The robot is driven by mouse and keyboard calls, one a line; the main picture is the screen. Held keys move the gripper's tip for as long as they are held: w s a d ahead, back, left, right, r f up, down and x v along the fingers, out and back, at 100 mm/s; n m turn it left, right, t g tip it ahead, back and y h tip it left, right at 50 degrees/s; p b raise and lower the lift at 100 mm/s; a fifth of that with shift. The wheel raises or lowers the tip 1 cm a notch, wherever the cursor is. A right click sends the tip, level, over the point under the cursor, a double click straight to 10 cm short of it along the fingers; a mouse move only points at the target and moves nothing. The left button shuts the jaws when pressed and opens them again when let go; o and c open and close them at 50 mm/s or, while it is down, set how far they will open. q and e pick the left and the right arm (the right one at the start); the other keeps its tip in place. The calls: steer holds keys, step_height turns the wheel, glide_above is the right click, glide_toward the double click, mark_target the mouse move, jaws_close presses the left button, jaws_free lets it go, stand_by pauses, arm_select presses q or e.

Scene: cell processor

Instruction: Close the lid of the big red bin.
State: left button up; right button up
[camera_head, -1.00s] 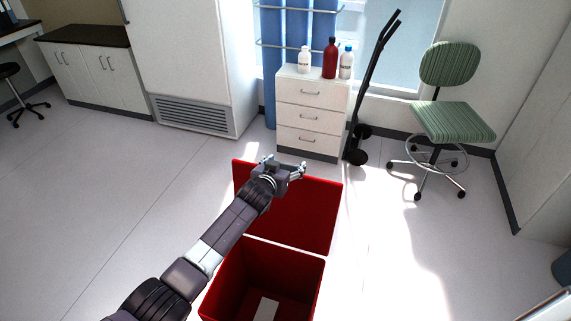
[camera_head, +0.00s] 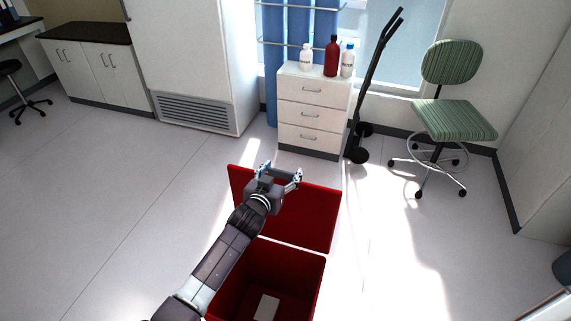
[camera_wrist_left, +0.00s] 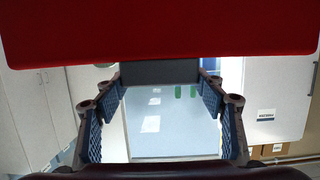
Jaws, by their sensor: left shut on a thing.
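The big red bin (camera_head: 322,278) stands open at the bottom middle of the head view. Its red lid (camera_head: 312,215) is swung back beyond the bin's far rim, and the inside of the bin shows. The lid also fills the top of the left wrist view (camera_wrist_left: 160,30). My left gripper (camera_head: 281,173) is at the lid's far edge, left of its middle, and is shut on the lid. In the wrist view its fingers (camera_wrist_left: 160,98) stand apart below the lid; the exact contact is hard to see. My right gripper is not in view.
A pale object (camera_head: 267,307) lies inside the bin. A white drawer unit (camera_head: 312,115) with bottles, a black hand truck (camera_head: 372,85) and a green chair (camera_head: 454,118) stand behind. The floor (camera_head: 150,190) left and right of the bin is clear.

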arm_select(q)
steer(key=s+a+f+t+h+b, duration=0.1)
steer(key=s+a+f+t+b, duration=0.1)
steer(key=s+b, duration=0.3)
steer(key=s+a+f+t+h+b, duration=0.1)
steer(key=s+a+b, duration=0.4)
steer(key=s, duration=0.7)
steer(key=shift+f+t, duration=0.55)
steer(key=shift+t, duration=0.45)
